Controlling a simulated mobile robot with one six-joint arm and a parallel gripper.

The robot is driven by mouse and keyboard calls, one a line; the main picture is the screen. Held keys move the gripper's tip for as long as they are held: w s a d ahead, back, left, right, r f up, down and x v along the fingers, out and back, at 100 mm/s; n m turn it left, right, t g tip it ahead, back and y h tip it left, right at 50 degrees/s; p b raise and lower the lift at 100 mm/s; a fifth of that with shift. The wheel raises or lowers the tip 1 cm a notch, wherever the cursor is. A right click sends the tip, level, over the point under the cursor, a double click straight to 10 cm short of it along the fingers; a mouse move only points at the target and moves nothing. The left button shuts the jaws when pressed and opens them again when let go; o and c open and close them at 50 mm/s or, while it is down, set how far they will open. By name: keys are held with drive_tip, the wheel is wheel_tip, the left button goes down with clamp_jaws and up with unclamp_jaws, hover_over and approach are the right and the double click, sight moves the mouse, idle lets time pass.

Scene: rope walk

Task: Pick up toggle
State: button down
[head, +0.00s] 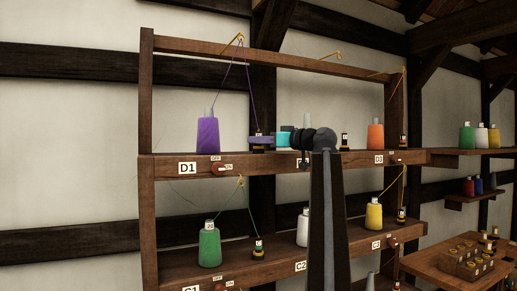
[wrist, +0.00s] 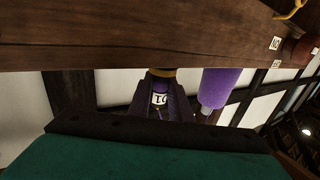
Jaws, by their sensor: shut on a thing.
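The toggle (wrist: 160,98), a small dark piece with a white label and a yellow band, sits between the dark purple fingers of my gripper (wrist: 166,88) in the wrist view. Its label is partly covered and only partly readable. My gripper (head: 264,141) is shut on it. In the head view the toggle (head: 258,133) shows small, right of the purple cone (head: 207,133), at the upper shelf. A purple thread runs from the cone over a hook (head: 239,39) and down to the toggle. I cannot tell whether the toggle touches the shelf.
The upper shelf (head: 260,161) also holds an orange cone (head: 375,137). The shelf below carries green (head: 210,248), white (head: 303,230) and yellow (head: 374,216) cones. A red switch (head: 217,169) is on the upper shelf's front edge. A table (head: 440,266) stands lower right.

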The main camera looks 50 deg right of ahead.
drive_tip(key=shift+r, duration=0.1)
drive_tip(key=shift+r+b, duration=0.85)
drive_tip(key=shift+r, duration=0.9)
drive_tip(key=s+d+b, duration=0.1)
drive_tip(key=s+d, duration=0.1)
drive_tip(key=s, duration=0.5)
drive_tip(key=s+d+r+b, duration=0.1)
drive_tip(key=s+d, duration=0.2)
drive_tip(key=s, duration=0.5)
drive_tip(key=shift+r, duration=0.15)
drive_tip(key=shift+s+r, duration=0.1)
drive_tip(key=shift+r, duration=0.05)
